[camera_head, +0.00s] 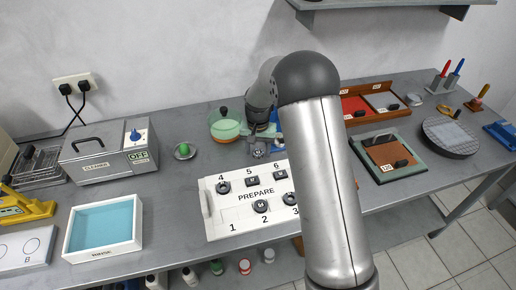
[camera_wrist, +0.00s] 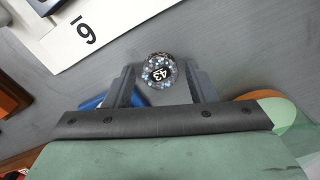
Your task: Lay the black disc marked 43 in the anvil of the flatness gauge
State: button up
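The black disc marked 43 (camera_wrist: 160,70) lies on the grey bench in the wrist view, its rim and top flecked with shiny bits around a white label. It also shows as a small dark round thing below my gripper in the head view (camera_head: 259,150). My gripper (camera_wrist: 162,84) is open, with one finger on each side of the disc and a visible gap to both. I cannot tell whether the fingertips reach down to its height. I cannot tell for certain which tool is the flatness gauge; a yellow device (camera_head: 22,208) stands at the far left and a blue one (camera_head: 502,132) at the far right.
A white PREPARE board (camera_head: 226,222) with several numbered black parts lies in front of my gripper. A RINSE tray (camera_head: 105,228), a CLEANER tank (camera_head: 108,152) and a framed board (camera_head: 392,158) stand further off.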

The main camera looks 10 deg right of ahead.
aim_at(258, 152)
notch_tip(258, 152, up, 12)
jog(key=b, duration=0.1)
jog(key=s+d+r+n, duration=0.1)
jog(key=s+d+r, duration=0.1)
jog(key=s, duration=1.1)
jog(key=s+d+r+n, duration=0.1)
jog(key=s+d, duration=0.3)
jog(key=s, duration=0.9)
jog(key=shift+r+t, duration=0.3)
jog(key=shift+r, duration=0.55)
jog(key=shift+o, duration=0.5)
jog(key=s+d+f, duration=0.1)
jog(key=s+f, duration=0.1)
jog(key=s, duration=0.6)
jog(key=shift+s+f+n, duration=0.2)
jog(key=shift+f+n, duration=0.15)
jog(key=shift+n, duration=0.05)
